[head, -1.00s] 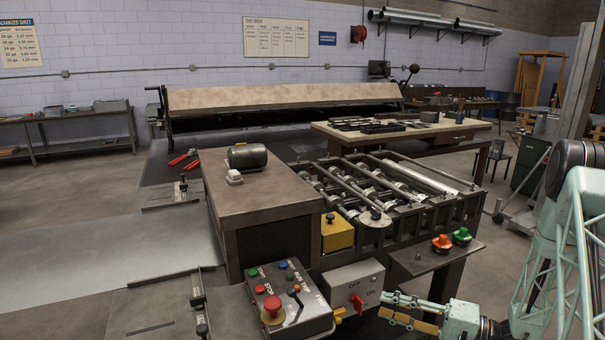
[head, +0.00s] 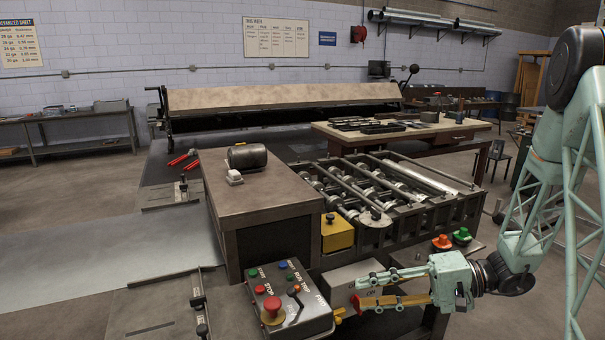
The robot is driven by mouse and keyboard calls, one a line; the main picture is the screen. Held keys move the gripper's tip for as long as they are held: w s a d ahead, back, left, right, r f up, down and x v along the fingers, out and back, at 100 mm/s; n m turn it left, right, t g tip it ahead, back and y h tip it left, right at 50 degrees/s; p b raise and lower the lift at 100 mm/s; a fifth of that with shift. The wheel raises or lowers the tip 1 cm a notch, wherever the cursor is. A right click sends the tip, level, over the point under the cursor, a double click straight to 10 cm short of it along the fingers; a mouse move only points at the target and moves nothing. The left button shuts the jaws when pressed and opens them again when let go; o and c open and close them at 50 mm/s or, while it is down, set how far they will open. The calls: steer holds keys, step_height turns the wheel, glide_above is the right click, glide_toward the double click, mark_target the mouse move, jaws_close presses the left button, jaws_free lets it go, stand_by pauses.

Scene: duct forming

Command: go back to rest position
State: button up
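My gripper (head: 362,292) is at the lower middle right of the head view, pointing left. Its two fingers are apart, one above the other, with a gap between them. It appears empty. It overlaps the grey OFF/ON switch box (head: 340,279) in the picture and hides much of its front. Some red shows at the lower fingertip, where the box's red handle is; I cannot tell whether they touch. My pale green arm rises from the gripper along the right edge.
A sloped control panel (head: 316,309) with a red stop button stands left of the switch box. The roller machine (head: 385,238) lies behind, with a yellow box (head: 337,233) at its side. Red and green buttons (head: 441,242) sit on a stand close behind my gripper.

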steer(key=s+a+r+n+g+h, duration=0.2)
steer(key=s+a+r+g+h, duration=0.25)
steer(key=s+r, duration=0.65)
steer(key=s+d+r+t+h, duration=0.2)
steer(key=s+d+r+h, duration=0.1)
steer(key=s, duration=0.5)
steer(key=s+d+r+t+h, duration=0.2)
steer(key=s+d+r+h, duration=0.1)
steer(key=s, duration=0.5)
steer(key=s+d+r+t+h, duration=0.2)
steer(key=s+d+r+h, duration=0.1)
steer(key=s, duration=0.5)
steer(key=shift+r+n+t+h, duration=0.35)
steer(key=shift+r+h, duration=0.3)
steer(key=shift+r, duration=0.45)
stand_by(2.4)
